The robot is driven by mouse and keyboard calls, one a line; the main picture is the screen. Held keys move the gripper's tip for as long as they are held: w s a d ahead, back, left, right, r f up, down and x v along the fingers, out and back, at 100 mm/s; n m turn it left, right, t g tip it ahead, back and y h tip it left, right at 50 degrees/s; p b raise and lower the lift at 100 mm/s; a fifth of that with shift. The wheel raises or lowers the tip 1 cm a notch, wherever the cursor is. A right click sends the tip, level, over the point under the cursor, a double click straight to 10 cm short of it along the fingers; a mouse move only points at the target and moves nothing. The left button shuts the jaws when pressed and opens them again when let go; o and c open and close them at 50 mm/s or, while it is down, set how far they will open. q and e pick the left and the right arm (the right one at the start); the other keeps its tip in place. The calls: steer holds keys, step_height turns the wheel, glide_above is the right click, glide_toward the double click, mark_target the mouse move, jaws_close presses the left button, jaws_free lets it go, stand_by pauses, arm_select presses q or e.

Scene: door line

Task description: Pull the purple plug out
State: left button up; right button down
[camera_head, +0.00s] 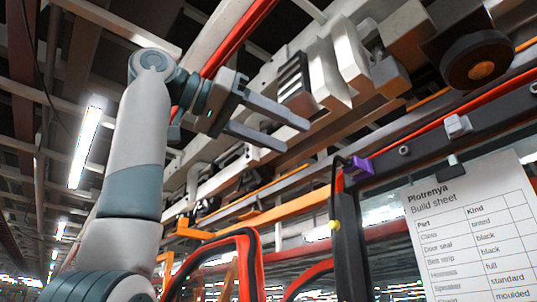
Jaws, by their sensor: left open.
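The purple plug (358,168) sits right of the middle in the head view, at the top of a dark upright post. A dark cable hangs down beside it on its left. My left gripper (296,137) is above and to the left of the plug. Its two fingers are apart, with nothing between them, and they point right and down. The fingers do not touch the plug in the picture. How the plug is seated cannot be made out at this size. My right gripper is not in view.
A white build sheet (475,235) hangs at the lower right, below a dark rail (420,142). A red-edged door frame (245,262) stands at the bottom. Orange bars (270,222) run behind the plug. Overhead beams and pale machinery fill the upper part.

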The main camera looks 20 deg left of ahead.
mark_target(344, 161)
arm_select(q)
steer(key=p+x, duration=0.5)
steer(key=x, duration=0.9)
steer(key=shift+w+d+r, duration=0.1)
steer(key=shift+d, duration=0.05)
jaws_close()
stand_by(2.4)
steer(key=shift+s+a, duration=0.45)
steer(key=shift+s, duration=0.1)
stand_by(0.4)
